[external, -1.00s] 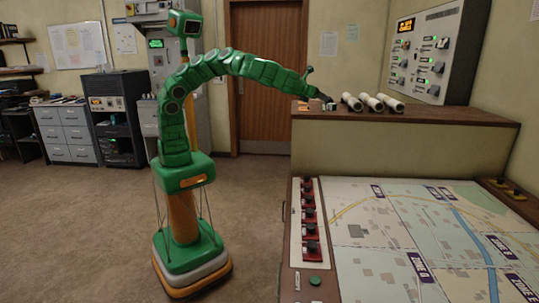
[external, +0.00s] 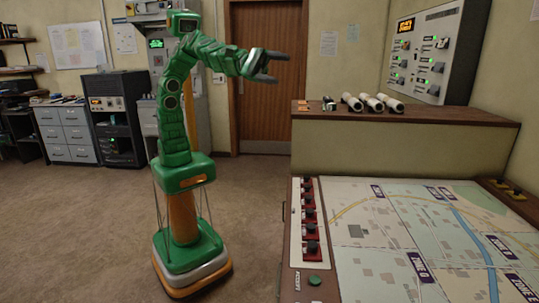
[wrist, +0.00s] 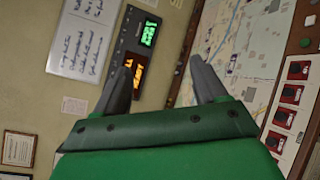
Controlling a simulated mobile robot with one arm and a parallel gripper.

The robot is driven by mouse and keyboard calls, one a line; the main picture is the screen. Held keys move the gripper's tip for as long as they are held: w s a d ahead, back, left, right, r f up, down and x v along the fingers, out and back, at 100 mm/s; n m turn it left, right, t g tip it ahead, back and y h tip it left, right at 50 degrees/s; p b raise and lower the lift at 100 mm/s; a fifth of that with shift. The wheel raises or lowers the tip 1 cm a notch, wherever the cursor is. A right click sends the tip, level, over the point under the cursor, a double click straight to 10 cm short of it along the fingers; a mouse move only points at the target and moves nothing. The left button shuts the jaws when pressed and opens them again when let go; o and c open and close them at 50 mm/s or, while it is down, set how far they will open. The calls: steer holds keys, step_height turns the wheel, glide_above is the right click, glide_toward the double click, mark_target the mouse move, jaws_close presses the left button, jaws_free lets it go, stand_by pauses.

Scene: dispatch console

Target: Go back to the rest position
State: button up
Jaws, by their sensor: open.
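My gripper (external: 277,67) is open and empty in the external view, held in the air left of the shelf and in front of the brown door. The wrist view is tilted and shows the wall and part of the map.
The ledge (external: 420,116) holds several white rolls (external: 371,103) and small items near its left end. The map table (external: 430,240) with red switches (external: 310,228) stands at the front right. A control panel (external: 424,54) is on the wall. Floor around my base is clear.

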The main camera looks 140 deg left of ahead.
steer(key=s+d+f+m+g+h, duration=0.1)
steer(key=s+d+f+m+h, duration=0.25)
steer(key=d, duration=0.25)
steer(key=s+d+f+m+g+h, duration=0.2)
steer(key=d+f+m, duration=0.1)
steer(key=d+m, duration=0.3)
steer(key=s+d+f+m+g+h, duration=0.2)
steer(key=s+d+f+m+g, duration=0.4)
steer(key=s+f, duration=0.7)
steer(key=s+a+f+m+g+y, duration=0.1)
steer(key=s+a+f+m+g, duration=0.15)
steer(key=s+f, duration=0.4)
steer(key=s+a+f+m+g+y, duration=0.1)
steer(key=s+f+m+g+y, duration=0.15)
steer(key=s, duration=0.65)
steer(key=s+a+f+m+g, duration=0.25)
steer(key=s+f, duration=0.25)
steer(key=s, duration=0.3)
steer(key=s+r+m+g+y, duration=0.1)
steer(key=s+r+m+g, duration=0.1)
steer(key=s, duration=0.8)
step_height(320, 180, up, 3)
steer(key=shift+a+f+m, duration=0.15)
steer(key=shift+a+m, duration=0.15)
steer(key=shift+m, duration=0.5)
steer(key=shift+s, duration=0.1)
